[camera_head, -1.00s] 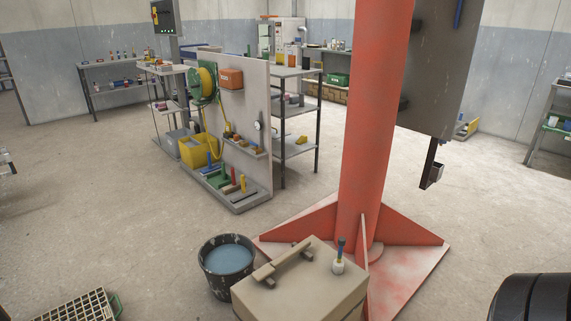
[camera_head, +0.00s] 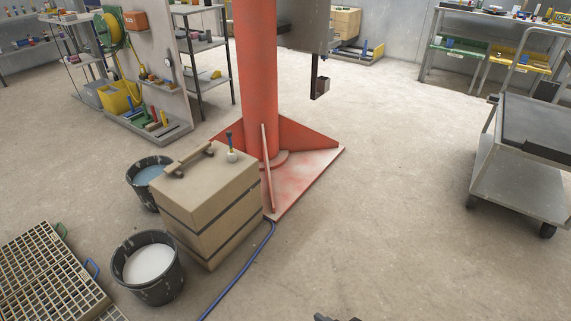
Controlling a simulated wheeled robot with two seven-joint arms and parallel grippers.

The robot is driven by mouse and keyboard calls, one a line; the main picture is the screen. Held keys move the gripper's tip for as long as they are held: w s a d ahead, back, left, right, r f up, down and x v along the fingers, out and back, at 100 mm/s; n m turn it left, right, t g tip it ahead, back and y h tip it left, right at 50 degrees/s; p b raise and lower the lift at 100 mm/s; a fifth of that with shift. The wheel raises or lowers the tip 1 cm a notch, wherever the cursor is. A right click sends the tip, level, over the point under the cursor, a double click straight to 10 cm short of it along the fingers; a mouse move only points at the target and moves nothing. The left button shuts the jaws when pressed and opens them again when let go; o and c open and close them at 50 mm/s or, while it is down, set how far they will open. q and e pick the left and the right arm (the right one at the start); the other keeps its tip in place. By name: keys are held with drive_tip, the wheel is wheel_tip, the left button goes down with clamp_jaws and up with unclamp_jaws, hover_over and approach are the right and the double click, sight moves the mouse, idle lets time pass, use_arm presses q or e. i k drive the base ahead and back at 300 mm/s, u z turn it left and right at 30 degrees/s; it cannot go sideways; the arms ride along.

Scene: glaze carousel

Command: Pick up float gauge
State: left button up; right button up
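A small dark part (camera_head: 335,318) shows at the bottom edge, right of centre. It looks like the tip of my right gripper, far from the item, and its fingers cannot be made out. My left gripper is not in view.
A bucket of white liquid (camera_head: 147,267) and a bucket of blue liquid (camera_head: 139,184) stand beside the box. Slatted grates (camera_head: 40,265) lie at left. A red column (camera_head: 258,80) stands behind. A blue hose (camera_head: 242,269) crosses the floor. A cart (camera_head: 522,185) stands right; floor between is clear.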

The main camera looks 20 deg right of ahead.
sight(231, 153)
drive_tip(key=z, duration=0.6)
drive_tip(key=i, duration=2)
drive_tip(key=u, duration=1.15)
drive_tip(key=i, duration=0.45)
drive_tip(key=u, duration=0.4)
